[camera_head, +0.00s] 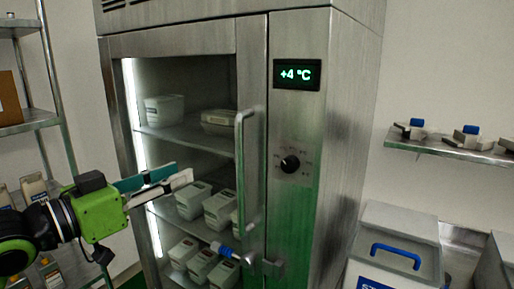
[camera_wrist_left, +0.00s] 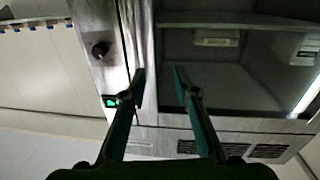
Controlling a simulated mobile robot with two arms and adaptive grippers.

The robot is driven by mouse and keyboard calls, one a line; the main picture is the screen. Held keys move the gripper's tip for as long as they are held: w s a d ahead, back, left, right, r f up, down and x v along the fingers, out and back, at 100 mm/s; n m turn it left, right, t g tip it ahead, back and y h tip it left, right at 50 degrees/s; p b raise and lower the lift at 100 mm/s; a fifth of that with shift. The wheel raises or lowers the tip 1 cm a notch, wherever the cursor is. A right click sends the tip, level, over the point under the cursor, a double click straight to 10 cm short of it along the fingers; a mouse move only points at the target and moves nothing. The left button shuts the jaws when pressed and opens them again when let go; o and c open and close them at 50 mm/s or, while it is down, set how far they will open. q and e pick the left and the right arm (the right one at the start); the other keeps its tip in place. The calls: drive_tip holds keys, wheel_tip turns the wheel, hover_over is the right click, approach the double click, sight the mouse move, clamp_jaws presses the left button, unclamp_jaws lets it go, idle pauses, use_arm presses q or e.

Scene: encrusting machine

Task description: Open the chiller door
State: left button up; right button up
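The chiller (camera_head: 345,120) is a tall steel cabinet. Its glazed door (camera_head: 180,42) looks shut, with food tubs visible behind the glass. A vertical bar handle (camera_head: 241,175) is on the door's right side. A blue-gripped lever latch (camera_head: 226,251) sits low by the door's right edge. My left gripper (camera_head: 186,178) is in front of the glass, left of the handle, fingers pointing right. In the left wrist view its fingers (camera_wrist_left: 159,73) are apart, with nothing clearly held between them. The handle is hard to make out there. My right gripper is out of view.
A temperature display (camera_head: 297,75) and black knob (camera_head: 290,163) are on the panel right of the door. A wall shelf (camera_head: 440,145) and a lidded steel bin (camera_head: 400,222) with a blue handle are at right.

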use_arm(q)
drive_tip(key=s+d+r+m+g+h, duration=0.1)
drive_tip(key=s+d+r, duration=0.1)
drive_tip(key=s+d, duration=0.1)
drive_tip(key=p+x, duration=0.5)
drive_tip(key=x, duration=0.8)
drive_tip(key=shift+m, duration=0.3)
drive_tip(key=shift+d+f, duration=0.1)
clamp_jaws()
